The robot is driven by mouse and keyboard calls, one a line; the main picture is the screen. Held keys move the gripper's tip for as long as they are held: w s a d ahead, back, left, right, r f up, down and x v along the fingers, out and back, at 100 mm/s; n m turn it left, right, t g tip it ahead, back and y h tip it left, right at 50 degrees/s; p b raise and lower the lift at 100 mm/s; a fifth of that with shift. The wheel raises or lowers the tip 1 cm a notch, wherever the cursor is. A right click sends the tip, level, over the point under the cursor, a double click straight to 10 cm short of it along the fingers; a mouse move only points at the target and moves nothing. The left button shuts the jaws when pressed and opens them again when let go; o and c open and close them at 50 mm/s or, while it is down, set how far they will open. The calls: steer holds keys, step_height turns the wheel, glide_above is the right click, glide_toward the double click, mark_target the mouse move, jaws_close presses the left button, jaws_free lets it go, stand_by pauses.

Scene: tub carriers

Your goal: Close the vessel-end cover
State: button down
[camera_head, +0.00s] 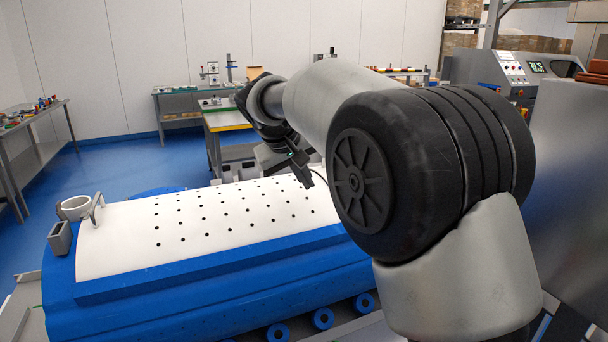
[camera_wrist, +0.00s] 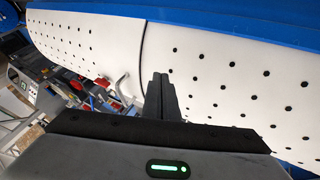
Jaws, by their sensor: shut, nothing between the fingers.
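A long blue vessel (camera_head: 200,290) lies across the lower left of the head view, topped by a white cover (camera_head: 130,255) with rows of dark holes. A metal handle (camera_head: 97,207) stands at its left end. In the wrist view, two white perforated panels, a left one (camera_wrist: 85,50) and a right one (camera_wrist: 215,90), meet at a dark narrow seam. A pale handle (camera_wrist: 120,90) shows near the seam. My gripper (camera_head: 308,180) is over the right end of the cover. Its fingers (camera_wrist: 160,82) are shut and empty beside the seam; contact is unclear. My arm hides the vessel's right end.
Workbenches (camera_head: 190,90) stand at the back, another bench (camera_head: 35,130) at the left. A grey control console (camera_head: 510,70) stands back right. Blue floor at the left is open.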

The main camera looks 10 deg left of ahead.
steer(key=x, duration=0.4)
steer(key=d, duration=0.1)
steer(key=w+d, duration=0.2)
steer(key=shift+f, duration=0.25)
steer(key=shift+w+d, duration=0.2)
steer(key=shift+d, duration=0.1)
steer(key=shift+w+d+p, duration=0.2)
steer(key=shift+w+d, duration=0.15)
steer(key=shift+d, duration=0.25)
steer(key=shift+w+d+p, duration=0.2)
steer(key=shift+w+d, duration=0.1)
steer(key=shift+d, duration=0.3)
steer(key=shift+a, duration=0.1)
